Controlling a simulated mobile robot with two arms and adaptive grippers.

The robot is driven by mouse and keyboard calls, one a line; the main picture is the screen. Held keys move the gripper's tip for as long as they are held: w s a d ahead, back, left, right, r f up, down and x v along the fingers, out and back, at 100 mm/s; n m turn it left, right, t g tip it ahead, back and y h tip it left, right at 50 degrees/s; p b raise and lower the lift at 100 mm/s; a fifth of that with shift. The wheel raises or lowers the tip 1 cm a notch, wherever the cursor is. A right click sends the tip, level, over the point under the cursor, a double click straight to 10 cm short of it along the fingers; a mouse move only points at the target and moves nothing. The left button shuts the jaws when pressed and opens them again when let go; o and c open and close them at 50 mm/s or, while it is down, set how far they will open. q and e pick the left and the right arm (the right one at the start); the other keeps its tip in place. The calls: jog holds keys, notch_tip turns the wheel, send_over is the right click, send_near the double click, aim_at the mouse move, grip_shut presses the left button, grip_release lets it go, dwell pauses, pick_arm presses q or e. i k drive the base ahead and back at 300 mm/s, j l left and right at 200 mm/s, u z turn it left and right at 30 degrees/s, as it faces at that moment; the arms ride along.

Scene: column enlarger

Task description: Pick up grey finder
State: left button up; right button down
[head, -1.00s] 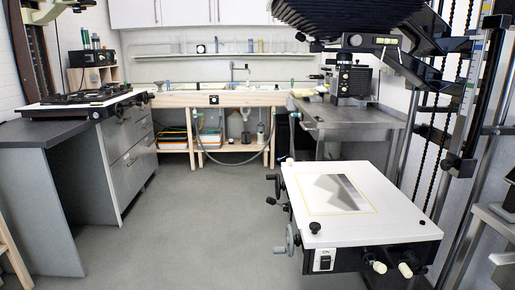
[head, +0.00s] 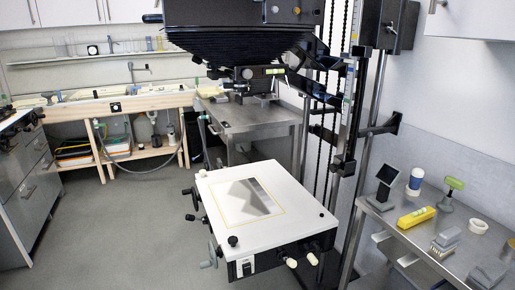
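A dark grey stand-like device with a tilted black panel on top (head: 387,177) stands upright near the left end of the metal side table (head: 415,240) at the right. It looks like the grey finder, though I cannot be sure. A small grey stepped object (head: 445,241) sits nearer the front of the same table. Another grey item (head: 488,275) is partly cut off at the bottom right. Neither of my grippers is in view.
A white enlarger baseboard (head: 290,235) with cranks stands left of the table, under the enlarger's black bellows (head: 235,45). A yellow level (head: 416,217), white-blue cylinder (head: 416,181), green-handled tool (head: 452,190) and white ring (head: 478,226) share the table. Floor at left is clear.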

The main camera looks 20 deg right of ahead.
aim_at(388, 175)
jog(key=z, duration=1.55)
